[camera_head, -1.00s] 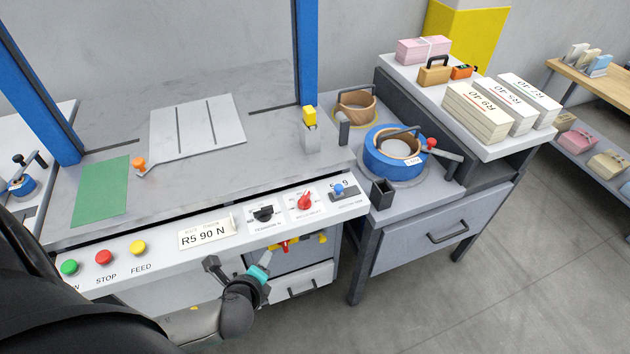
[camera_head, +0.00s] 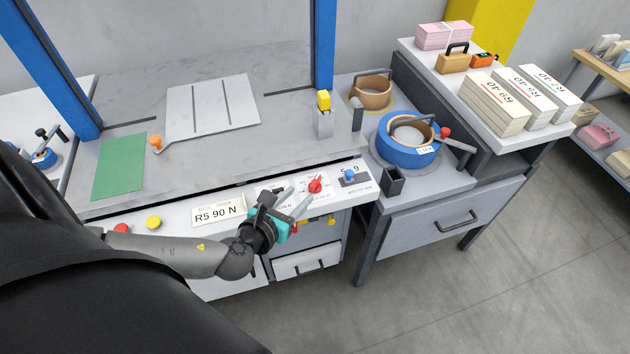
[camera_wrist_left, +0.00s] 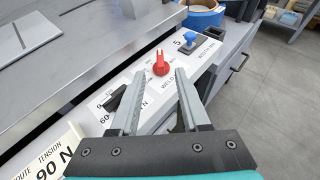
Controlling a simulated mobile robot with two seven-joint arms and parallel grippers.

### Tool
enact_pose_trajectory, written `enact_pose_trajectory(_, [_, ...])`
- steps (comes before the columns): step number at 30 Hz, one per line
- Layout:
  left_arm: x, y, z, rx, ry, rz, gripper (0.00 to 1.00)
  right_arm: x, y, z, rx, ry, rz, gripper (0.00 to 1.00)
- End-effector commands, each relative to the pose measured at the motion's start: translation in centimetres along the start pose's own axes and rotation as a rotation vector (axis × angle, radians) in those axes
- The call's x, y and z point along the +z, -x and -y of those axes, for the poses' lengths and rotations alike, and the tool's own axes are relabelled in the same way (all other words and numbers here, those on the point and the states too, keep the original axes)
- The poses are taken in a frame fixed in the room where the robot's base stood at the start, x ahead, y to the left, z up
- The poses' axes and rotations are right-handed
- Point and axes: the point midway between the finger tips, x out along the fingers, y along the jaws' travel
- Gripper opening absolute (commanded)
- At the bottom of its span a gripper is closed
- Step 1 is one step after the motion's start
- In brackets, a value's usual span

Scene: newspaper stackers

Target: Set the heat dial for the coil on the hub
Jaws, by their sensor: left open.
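The red dial (camera_head: 315,186) sits on the sloped front panel (camera_head: 372,182), between a black knob (camera_head: 272,190) and a blue-knobbed slider (camera_head: 349,174). In the left wrist view the red dial (camera_wrist_left: 161,65) stands just beyond the fingertips, in line with the gap between them; a partly covered label by it begins "WELD". My left gripper (camera_head: 294,204) is open and empty, over the panel and left of the red dial. A blue coil (camera_head: 390,152) with a small tag, too small to read, sits on the hub of the side cabinet. My right gripper is out of view.
A card (camera_head: 218,210) reading "R5 90 N" is on the panel, left of the gripper. Red and yellow buttons (camera_head: 153,222) lie further left. A brown coil (camera_head: 371,92) sits behind the blue one. Labelled paper stacks (camera_head: 493,106) stand on the right-hand shelf.

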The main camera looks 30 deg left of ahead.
Motion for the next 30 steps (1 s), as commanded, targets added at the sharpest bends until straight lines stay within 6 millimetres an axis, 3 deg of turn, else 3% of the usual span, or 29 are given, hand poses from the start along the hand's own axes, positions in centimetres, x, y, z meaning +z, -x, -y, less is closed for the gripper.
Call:
enact_pose_trajectory(9, [-0.1, -5.6, 0.0, 0.001, 0.003, 0.002, 0.46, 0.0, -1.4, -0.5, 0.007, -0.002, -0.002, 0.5])
enact_pose_trajectory(15, [-0.1, -8.3, 0.0, 0.002, 0.003, 0.001, 0.46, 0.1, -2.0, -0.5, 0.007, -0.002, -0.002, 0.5])
enact_pose_trajectory(21, [-0.1, -9.4, 0.0, 0.001, 0.003, -0.002, 0.46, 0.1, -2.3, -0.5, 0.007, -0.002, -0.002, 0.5])
enact_pose_trajectory(30, [0.0, -9.6, 0.0, 0.0, 0.003, -0.002, 0.46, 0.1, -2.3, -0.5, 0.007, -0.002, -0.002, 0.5])
